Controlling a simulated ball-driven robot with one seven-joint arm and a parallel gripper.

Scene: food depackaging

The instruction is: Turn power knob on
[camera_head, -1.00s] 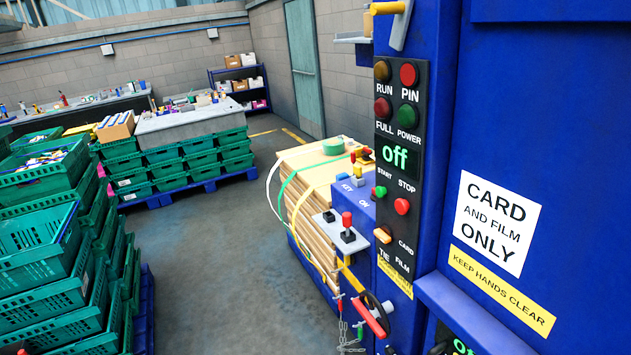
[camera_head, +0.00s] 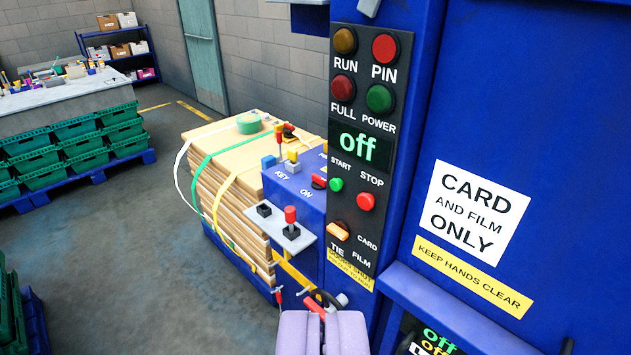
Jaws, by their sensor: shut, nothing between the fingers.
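The blue baler's black control panel (camera_head: 365,150) stands right of centre, with a display reading "off" (camera_head: 358,148). A round green lamp or button (camera_head: 380,98) is above the label POWER. On the side, a blue box (camera_head: 297,195) is lettered KEY and ON, with a red knob (camera_head: 319,181) on it. I cannot tell for sure which is the power knob. My gripper (camera_head: 323,318), pale purple, is at the bottom centre, shut and empty. It is below the panel in the picture and looks apart from every control.
A grey shelf bears a red-topped lever (camera_head: 290,215). A red handle (camera_head: 314,304) is just behind my gripper. Strapped card sheets (camera_head: 225,170) are stacked left of the baler. Green crates (camera_head: 72,150) stand at left. Open floor (camera_head: 130,260) lies between.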

